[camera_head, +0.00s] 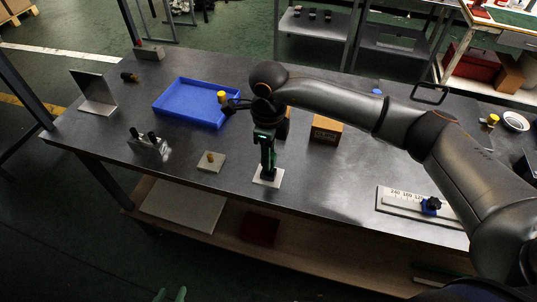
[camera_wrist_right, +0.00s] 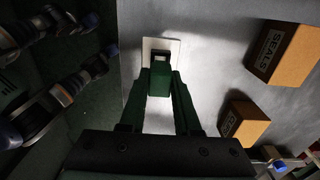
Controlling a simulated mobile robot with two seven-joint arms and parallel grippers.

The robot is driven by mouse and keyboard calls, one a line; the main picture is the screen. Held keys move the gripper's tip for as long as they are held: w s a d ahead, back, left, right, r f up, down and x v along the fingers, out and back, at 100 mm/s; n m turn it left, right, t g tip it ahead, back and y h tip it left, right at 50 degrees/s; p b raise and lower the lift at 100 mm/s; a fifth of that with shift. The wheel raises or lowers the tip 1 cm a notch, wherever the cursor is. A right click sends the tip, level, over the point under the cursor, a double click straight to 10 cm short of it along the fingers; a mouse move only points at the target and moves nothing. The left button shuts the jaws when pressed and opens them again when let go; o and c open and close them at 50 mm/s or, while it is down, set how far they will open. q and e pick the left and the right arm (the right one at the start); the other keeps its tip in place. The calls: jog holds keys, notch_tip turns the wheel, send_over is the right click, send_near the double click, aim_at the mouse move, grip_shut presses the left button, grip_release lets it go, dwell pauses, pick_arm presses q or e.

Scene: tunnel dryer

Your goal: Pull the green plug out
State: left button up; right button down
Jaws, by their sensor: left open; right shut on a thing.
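My right gripper (camera_head: 268,172) reaches down over a small white plate (camera_head: 277,181) at the front middle of the bench. In the right wrist view its green fingers (camera_wrist_right: 160,85) are shut on the green plug (camera_wrist_right: 160,82), a small block between the tips. The white plate (camera_wrist_right: 150,44) lies under and beyond the plug, with a small dark and pale fitting by the plug's far end. I cannot tell whether the plug is seated or clear of the plate. The fingertips of my left gripper (camera_head: 171,295) show apart at the bottom edge, empty, away from the bench.
A blue tray (camera_head: 165,108) stands at the back left. A small plate with an orange peg (camera_head: 211,160) and a metal block with dark knobs (camera_head: 148,143) are left of my right gripper. A cardboard box (camera_head: 326,129) is behind right; a scaled fixture (camera_head: 405,204) is at right.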

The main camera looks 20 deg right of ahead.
jog(key=shift+r+p, duration=1.3)
jog(key=shift+r, duration=1)
